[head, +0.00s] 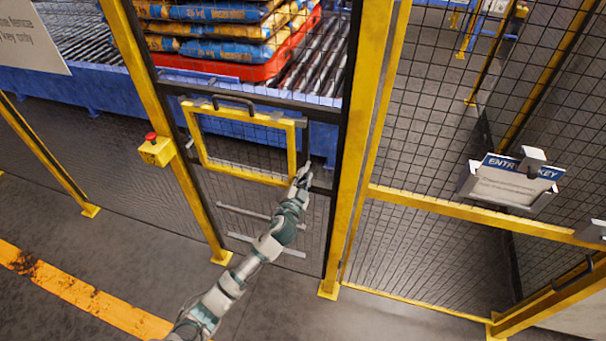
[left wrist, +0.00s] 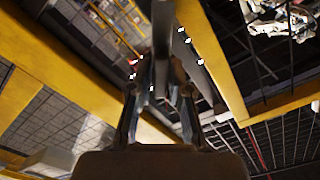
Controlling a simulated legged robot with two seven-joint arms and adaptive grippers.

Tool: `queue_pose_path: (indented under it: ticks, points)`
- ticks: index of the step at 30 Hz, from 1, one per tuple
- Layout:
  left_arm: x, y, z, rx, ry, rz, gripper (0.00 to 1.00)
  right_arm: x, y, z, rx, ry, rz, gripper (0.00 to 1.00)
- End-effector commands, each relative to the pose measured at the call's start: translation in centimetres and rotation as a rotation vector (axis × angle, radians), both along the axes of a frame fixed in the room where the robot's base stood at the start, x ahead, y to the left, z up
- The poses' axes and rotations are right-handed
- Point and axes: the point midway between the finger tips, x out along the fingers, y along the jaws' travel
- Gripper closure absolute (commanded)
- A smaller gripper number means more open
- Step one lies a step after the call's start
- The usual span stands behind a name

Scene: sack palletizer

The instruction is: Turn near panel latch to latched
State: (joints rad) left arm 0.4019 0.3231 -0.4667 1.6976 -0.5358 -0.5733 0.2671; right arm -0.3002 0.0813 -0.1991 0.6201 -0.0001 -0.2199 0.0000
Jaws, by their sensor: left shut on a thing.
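The near panel (head: 203,143) is a small yellow-framed mesh panel with a dark handle on top, set in a black-framed gate. My left gripper (head: 303,173) is at its lower right corner, against the black gate post. In the left wrist view, the left gripper (left wrist: 157,90) is shut on a dark, narrow bar, which seems to be the panel latch (left wrist: 162,35). The fingers cover much of the latch, and I cannot tell its exact turn. My right gripper is not in view.
Yellow posts and mesh fence surround the gate. A yellow box with a red button (head: 156,150) is on the left post. Behind the gate, blue and yellow sacks (head: 215,30) lie on a red pallet (head: 262,70) on a roller conveyor. An entry key sign (head: 510,183) hangs at right.

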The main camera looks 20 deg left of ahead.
Motion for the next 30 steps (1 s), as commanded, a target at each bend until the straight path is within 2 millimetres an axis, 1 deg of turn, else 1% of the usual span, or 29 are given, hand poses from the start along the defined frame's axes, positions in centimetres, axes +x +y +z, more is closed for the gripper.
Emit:
queue_pose_path:
  ticks: [3,18,24,30]
  points:
    - [0.0,-0.2,0.1,0.108,-0.003,-0.001,1.00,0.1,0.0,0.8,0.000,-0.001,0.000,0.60]
    - [0.0,-0.5,-0.5,0.575,-0.018,-0.005,1.00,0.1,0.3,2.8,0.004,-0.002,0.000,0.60]
    - [0.0,-0.6,-0.8,0.729,-0.023,-0.006,1.00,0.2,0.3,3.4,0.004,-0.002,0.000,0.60]
    - [-0.1,-0.7,-1.0,0.836,-0.026,-0.007,1.00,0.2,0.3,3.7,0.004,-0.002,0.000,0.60]
